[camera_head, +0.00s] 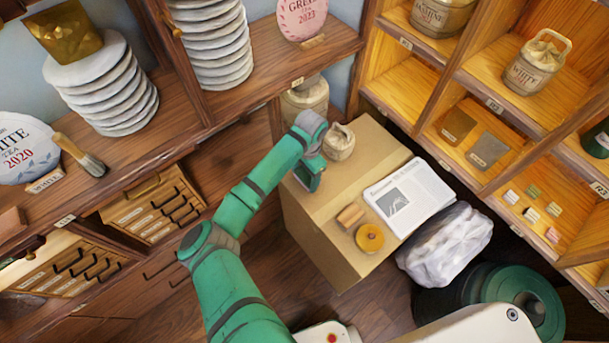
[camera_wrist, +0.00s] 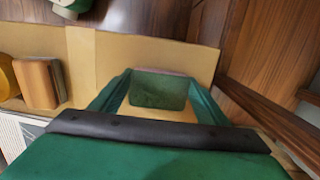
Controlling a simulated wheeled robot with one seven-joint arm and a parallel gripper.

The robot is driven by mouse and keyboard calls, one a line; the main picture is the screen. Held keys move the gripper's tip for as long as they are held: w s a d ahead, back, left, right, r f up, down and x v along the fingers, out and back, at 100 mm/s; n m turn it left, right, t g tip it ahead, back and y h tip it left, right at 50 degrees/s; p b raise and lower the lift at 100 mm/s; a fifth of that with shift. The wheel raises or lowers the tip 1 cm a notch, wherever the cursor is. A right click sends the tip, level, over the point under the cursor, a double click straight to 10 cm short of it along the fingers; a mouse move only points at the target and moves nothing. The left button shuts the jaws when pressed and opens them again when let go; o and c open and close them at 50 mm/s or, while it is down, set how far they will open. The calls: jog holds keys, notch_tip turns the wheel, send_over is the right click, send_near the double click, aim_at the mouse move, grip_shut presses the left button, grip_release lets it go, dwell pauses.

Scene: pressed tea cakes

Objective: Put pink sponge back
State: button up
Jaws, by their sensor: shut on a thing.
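My gripper (camera_head: 308,178) is over the left part of a cardboard box (camera_head: 310,237). In the wrist view, my gripper (camera_wrist: 158,95) is shut on a small block, which looks like the pink sponge (camera_wrist: 160,72). The block shows a dark green face and a thin pinkish edge along its far side. In the head view the gripper hides most of it. I cannot tell whether it touches the box top.
On the box are a cloth sack (camera_head: 339,142), a newspaper (camera_head: 410,196), a brown block (camera_head: 350,215) and a yellow roll (camera_head: 369,238). A white plastic bag (camera_head: 445,244) lies at right. Small coloured blocks (camera_head: 532,214) lie on the right shelf. Stacked cakes (camera_head: 105,90) fill the left shelf.

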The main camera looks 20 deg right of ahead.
aim_at(307, 175)
jog(key=shift+f, duration=0.15)
jog(key=o, duration=1.1)
notch_tip(307, 175, up, 12)
jog(key=d, duration=0.1)
jog(key=shift+w, duration=0.15)
